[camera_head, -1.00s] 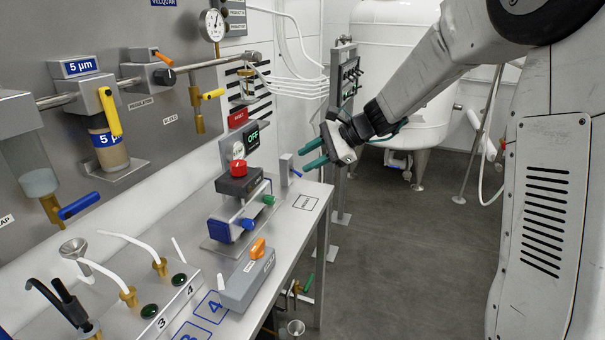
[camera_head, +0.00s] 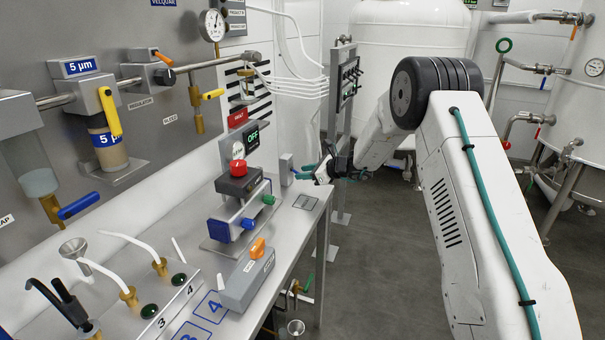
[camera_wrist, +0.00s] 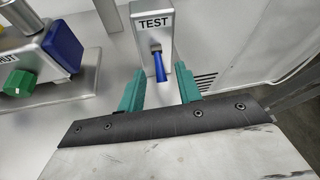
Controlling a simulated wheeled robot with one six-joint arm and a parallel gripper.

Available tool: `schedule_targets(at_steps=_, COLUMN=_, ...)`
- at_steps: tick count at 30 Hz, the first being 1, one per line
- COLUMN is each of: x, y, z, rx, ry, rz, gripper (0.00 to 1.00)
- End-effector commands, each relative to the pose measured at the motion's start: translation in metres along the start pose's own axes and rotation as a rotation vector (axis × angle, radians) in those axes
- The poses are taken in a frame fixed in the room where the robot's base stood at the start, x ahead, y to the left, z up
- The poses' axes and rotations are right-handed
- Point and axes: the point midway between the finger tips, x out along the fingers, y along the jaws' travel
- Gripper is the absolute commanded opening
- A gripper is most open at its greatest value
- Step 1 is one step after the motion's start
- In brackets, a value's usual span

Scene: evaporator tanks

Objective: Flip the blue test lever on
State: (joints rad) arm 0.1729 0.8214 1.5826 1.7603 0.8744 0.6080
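The blue test lever (camera_wrist: 160,68) sticks out from a grey box labelled TEST (camera_wrist: 152,22) and points toward my gripper in the wrist view. In the head view the small grey box (camera_head: 286,170) stands at the far end of the bench, with the lever (camera_head: 296,172) on its right side. My gripper (camera_wrist: 160,88) is open, its teal fingers set apart on either side of the lever's end. I cannot tell if either finger touches it. In the head view my gripper (camera_head: 316,172) is just right of the box.
A device with a blue block (camera_wrist: 62,45) and a green knob (camera_wrist: 18,82) stands left of the TEST box. In the head view its red-topped unit (camera_head: 238,180) sits nearer on the bench (camera_head: 290,235). A rack (camera_head: 345,90) and a white tank (camera_head: 405,50) stand behind.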

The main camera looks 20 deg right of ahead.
Motion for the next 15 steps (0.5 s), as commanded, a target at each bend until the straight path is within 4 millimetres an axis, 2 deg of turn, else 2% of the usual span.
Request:
schedule_targets(at_steps=5, x=0.0137, y=0.0004, z=0.0004, rx=-0.001, ry=-0.001, rz=0.001, gripper=0.34)
schedule_targets(at_steps=13, x=0.0151, y=0.0005, z=0.0008, rx=-0.001, ry=-0.001, rz=0.001, gripper=0.34)
schedule_targets(at_steps=15, x=0.0150, y=0.0004, z=0.0007, rx=-0.001, ry=-0.001, rz=0.001, gripper=0.15)
